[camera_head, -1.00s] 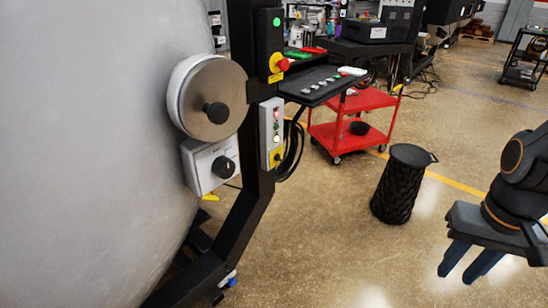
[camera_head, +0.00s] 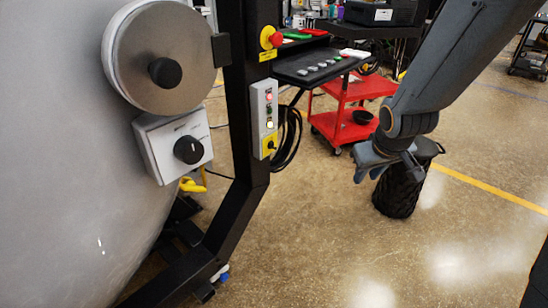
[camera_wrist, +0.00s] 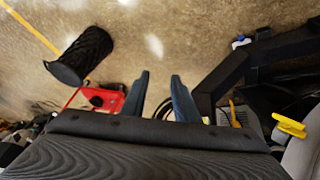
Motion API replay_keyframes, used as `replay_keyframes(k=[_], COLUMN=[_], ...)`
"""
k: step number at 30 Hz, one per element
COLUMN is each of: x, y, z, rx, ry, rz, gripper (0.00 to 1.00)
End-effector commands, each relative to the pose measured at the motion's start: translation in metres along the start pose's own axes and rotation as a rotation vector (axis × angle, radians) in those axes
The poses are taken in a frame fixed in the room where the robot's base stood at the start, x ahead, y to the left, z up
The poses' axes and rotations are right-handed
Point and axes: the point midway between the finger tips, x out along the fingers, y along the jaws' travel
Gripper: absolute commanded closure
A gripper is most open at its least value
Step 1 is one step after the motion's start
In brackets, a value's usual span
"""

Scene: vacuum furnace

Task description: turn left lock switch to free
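A white switch box (camera_head: 158,150) with a black rotary knob (camera_head: 188,150) is mounted on the large grey rounded vessel, at the left in the head view. It appears to be the lock switch; its label is too small to read. Above it is a round metal disc (camera_head: 135,60) with a black centre knob. My gripper (camera_head: 362,172) is well to the right of the switch box, over open floor and in front of a black bin. In the wrist view its two blue fingers (camera_wrist: 160,76) stand apart with nothing between them. The knob is not identifiable in the wrist view.
A black post (camera_head: 240,110) with a button panel (camera_head: 264,118) and a red emergency button (camera_head: 276,39) stands between the switch box and my gripper. A yellow handle (camera_head: 192,185) sits below the box. A red cart (camera_head: 335,122) and black bin (camera_head: 400,195) are behind.

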Motion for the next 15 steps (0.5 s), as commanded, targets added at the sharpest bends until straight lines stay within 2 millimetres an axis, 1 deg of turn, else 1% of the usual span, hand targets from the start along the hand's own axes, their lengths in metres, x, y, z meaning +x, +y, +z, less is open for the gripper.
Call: replay_keyframes(k=[1, 2, 3, 4, 5, 6, 8, 9, 10, 12, 15], x=[0.038, 0.052, 0.07, 0.082, 0.095, 0.11, 0.131, 0.144, 0.153, 0.173, 0.195], y=[0.002, 0.003, 0.002, 0.001, -0.002, -0.006, -0.015, -0.023, -0.029, -0.046, -0.072], z=[-0.021, -0.035, -0.054, -0.069, -0.082, -0.1, -0.124, -0.139, -0.149, -0.169, -0.19], rx=[-0.055, -0.091, -0.139, -0.174, -0.21, -0.257, -0.324, -0.368, -0.4, -0.469, -0.557], ry=[0.074, 0.124, 0.192, 0.244, 0.295, 0.364, 0.468, 0.536, 0.589, 0.711, 0.882], rz=[0.004, 0.004, 0.002, 0.0, -0.004, -0.012, -0.029, -0.043, -0.056, -0.091, -0.151], gripper=[0.73, 0.73, 0.73, 0.73, 0.73, 0.73, 0.73, 0.73, 0.73, 0.73, 0.73])
